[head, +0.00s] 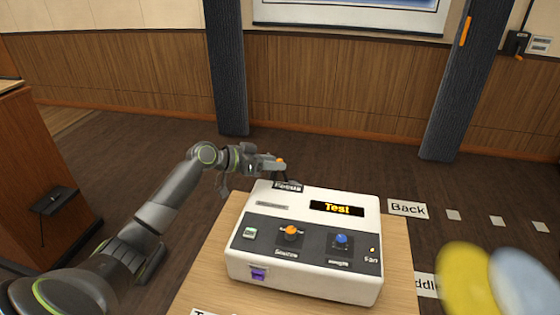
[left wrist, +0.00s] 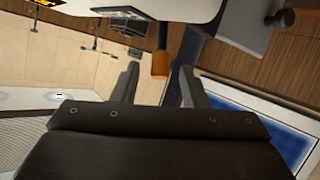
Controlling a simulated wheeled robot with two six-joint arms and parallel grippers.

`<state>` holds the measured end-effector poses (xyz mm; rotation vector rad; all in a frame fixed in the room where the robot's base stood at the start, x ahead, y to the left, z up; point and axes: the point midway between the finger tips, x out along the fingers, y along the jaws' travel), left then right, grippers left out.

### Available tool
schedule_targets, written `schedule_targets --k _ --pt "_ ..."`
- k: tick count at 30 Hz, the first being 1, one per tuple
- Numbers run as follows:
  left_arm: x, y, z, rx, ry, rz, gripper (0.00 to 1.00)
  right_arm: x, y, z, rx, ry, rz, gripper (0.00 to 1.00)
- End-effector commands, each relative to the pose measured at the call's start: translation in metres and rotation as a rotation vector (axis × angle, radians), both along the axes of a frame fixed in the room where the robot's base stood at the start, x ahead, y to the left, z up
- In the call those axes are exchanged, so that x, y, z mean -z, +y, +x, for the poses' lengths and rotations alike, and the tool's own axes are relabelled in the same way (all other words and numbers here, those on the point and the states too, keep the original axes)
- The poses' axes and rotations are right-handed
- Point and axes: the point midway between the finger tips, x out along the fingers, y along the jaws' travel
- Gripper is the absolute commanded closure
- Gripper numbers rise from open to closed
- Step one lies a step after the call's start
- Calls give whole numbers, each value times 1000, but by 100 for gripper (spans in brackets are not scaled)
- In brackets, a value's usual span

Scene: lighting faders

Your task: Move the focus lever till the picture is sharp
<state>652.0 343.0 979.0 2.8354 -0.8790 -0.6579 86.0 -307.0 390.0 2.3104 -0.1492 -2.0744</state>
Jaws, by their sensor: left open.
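A white projector (head: 262,205) stands on a wooden table, with a "Focus" label (head: 287,186) at its far edge. An orange-handled lever (left wrist: 160,65) lies between the two fingers of my left gripper (left wrist: 157,85) in the left wrist view. The fingers are open, with a gap on each side of the handle. In the head view my left gripper (head: 274,164) is at the projector's far left corner, beside an orange tip (head: 281,160). The screen (head: 350,14) on the wall shows only its lower part. My right gripper is not in view.
The panel has an orange-topped control (head: 290,233), a blue knob (head: 342,239), a green switch (head: 250,233) and a "Test" display (head: 337,209). A grey part with an orange knob (left wrist: 283,17) is farther right in the wrist view. Blurred yellow and blue shapes fill the lower right.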

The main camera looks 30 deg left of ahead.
Motion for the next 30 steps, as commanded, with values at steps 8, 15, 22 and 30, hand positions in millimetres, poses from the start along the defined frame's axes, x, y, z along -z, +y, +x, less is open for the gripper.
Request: schedule_targets --k 8,15,22,30 --pt "10 -15 20 0 0 0 60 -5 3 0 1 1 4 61" --pt "11 -16 22 1 0 1 60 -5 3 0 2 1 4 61" --pt "11 -16 21 0 -1 1 79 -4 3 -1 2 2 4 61" --pt "11 -16 21 0 -1 1 100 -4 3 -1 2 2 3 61"
